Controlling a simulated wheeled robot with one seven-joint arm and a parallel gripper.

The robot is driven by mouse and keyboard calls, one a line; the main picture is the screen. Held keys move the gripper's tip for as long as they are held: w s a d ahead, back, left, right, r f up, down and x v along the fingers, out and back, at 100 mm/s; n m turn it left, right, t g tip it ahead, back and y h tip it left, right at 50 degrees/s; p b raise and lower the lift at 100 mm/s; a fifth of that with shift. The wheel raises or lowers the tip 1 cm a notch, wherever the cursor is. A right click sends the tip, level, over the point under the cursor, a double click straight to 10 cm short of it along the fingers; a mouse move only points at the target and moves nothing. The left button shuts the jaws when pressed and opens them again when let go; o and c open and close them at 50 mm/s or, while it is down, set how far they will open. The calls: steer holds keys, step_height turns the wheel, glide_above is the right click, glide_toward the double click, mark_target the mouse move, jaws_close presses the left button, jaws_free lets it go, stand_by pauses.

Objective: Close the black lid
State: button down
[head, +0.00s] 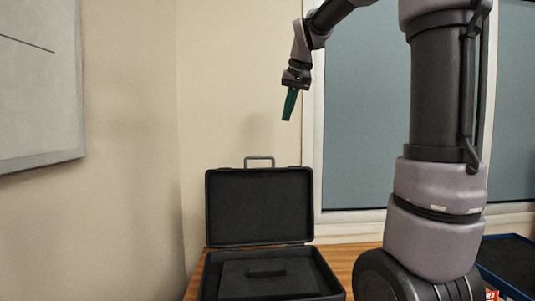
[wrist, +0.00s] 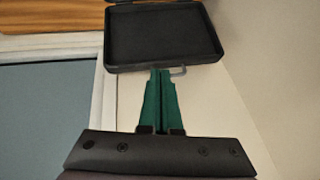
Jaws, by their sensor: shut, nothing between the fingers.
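The black lid (head: 259,206) belongs to a black case (head: 318,270) on the wooden table. It stands open and roughly upright at the back of the case, with a grey handle (head: 259,159) on its top edge. The lid also shows in the wrist view (wrist: 165,38), with the handle beside the fingertips in the picture. My gripper (head: 288,118) has green fingers pointing down and is shut and empty. It is above the lid and a little to its right in the head view. In the wrist view the fingers (wrist: 161,75) are together.
A dark blue tray (head: 508,262) lies at the right, partly behind my arm. A window (head: 365,120) and a beige wall (head: 230,80) stand behind the case. A grey panel (head: 40,90) hangs at the left. The air around my gripper looks clear.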

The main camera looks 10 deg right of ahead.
steer(key=w+f+n+g+h, duration=0.1)
steer(key=w+f, duration=0.2)
steer(key=w, duration=0.9)
steer(key=w+f+h, duration=0.1)
steer(key=w+f, duration=0.2)
steer(key=w, duration=0.9)
steer(key=shift+s+a+f, duration=0.15)
steer(key=shift+s+f, duration=0.05)
steer(key=shift+f, duration=1.95)
steer(key=shift+s+a+f, duration=0.1)
steer(key=shift+s+f, duration=0.05)
steer(key=shift+f, duration=2)
